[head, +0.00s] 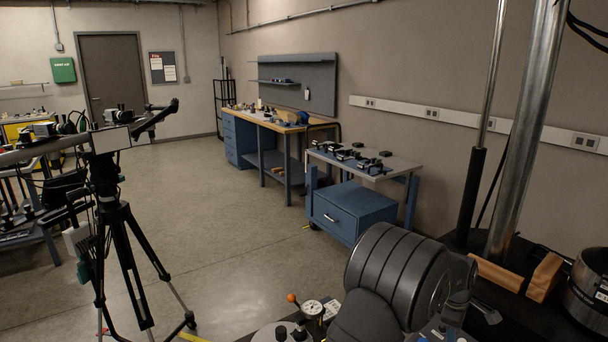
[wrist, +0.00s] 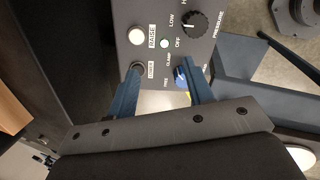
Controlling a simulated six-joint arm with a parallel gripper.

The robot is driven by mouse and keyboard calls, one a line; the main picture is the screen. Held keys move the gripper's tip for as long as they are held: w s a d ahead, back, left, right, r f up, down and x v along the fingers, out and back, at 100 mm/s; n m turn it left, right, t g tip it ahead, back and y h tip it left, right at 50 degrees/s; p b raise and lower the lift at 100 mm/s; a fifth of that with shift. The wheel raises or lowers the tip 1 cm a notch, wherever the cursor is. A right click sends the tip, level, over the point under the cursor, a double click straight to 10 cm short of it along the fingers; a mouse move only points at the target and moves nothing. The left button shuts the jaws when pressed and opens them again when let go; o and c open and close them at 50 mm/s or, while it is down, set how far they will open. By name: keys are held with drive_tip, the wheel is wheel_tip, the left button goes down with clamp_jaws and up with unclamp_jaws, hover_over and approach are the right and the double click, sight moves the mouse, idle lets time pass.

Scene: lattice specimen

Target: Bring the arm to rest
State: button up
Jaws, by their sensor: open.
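My gripper (wrist: 163,70) is in the wrist view, with its two blue fingers spread apart and nothing held between them. The fingertips are over a dark grey control panel (wrist: 165,22). The left finger overlaps a dark button (wrist: 139,67) marked LOWER. The right finger is beside a blue knob (wrist: 180,74) near the words CLAMP and FREE. I cannot tell whether the fingers touch the panel. In the head view my large dark arm link fills the lower right, and I cannot make out the fingers there.
In the head view a dial gauge (head: 312,308) is left of my arm. A tripod (head: 120,240) stands left, a blue cart (head: 355,210) behind. Floor between is open.

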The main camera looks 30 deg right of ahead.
drive_tip(key=w+a+r+n, duration=0.1)
drive_tip(key=w+a+n, duration=0.4)
drive_tip(key=w+a, duration=0.4)
drive_tip(key=w+a+r+n+h, duration=0.1)
drive_tip(key=w+a+n, duration=0.5)
drive_tip(key=w, duration=1.1)
drive_tip(key=a, duration=0.4)
drive_tip(key=shift+w+a+n+g, duration=0.25)
drive_tip(key=shift+w+n+g, duration=0.05)
drive_tip(key=shift+w+g, duration=0.1)
